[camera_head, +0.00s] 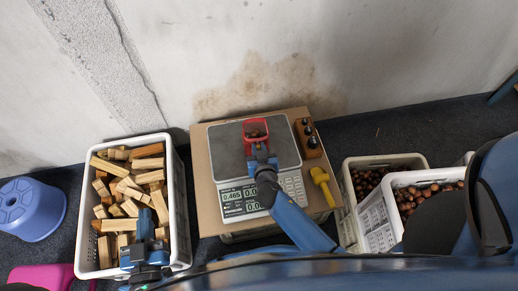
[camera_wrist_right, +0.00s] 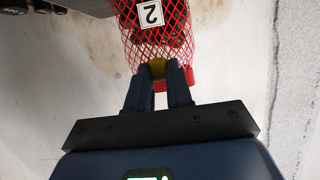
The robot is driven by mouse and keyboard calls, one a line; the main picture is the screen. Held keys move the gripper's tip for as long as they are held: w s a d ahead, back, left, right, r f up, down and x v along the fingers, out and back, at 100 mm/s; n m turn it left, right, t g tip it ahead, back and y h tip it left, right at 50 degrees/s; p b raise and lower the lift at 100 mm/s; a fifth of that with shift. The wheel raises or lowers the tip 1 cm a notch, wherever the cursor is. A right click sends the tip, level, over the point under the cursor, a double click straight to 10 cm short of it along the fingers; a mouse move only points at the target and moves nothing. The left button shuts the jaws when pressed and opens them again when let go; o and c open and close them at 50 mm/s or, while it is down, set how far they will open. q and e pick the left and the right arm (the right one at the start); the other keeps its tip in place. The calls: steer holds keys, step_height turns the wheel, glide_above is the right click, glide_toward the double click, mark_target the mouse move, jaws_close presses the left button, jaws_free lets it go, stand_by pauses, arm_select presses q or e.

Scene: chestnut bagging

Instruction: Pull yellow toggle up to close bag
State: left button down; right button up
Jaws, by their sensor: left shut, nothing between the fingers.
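A red mesh bag (camera_head: 255,127) with dark chestnuts in it is over the scale's plate. In the right wrist view the bag (camera_wrist_right: 176,22) shows a white label marked "2". A yellow toggle (camera_wrist_right: 158,68) is at the bag's neck, with red material beside it. My right gripper (camera_wrist_right: 160,76) has its fingertips on both sides of the toggle and looks shut on it; in the head view it (camera_head: 260,153) is just below the bag. My left gripper (camera_head: 146,225) is shut and empty, over the wood crate.
The scale (camera_head: 230,150) reads 0.465 and stands on a cardboard box (camera_head: 201,185). Weights in a wooden block (camera_head: 308,138) and a yellow scoop (camera_head: 322,182) lie right of it. A crate of wood pieces (camera_head: 84,240) is left; chestnut crates (camera_head: 375,222) are right.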

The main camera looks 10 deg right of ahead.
jaws_close()
step_height(320, 180, up, 5)
steer(key=p, duration=0.3)
steer(key=o, duration=0.7)
jaws_free()
steer(key=shift+o, duration=0.2)
steer(key=v, duration=1)
steer(key=shift+s, duration=0.4)
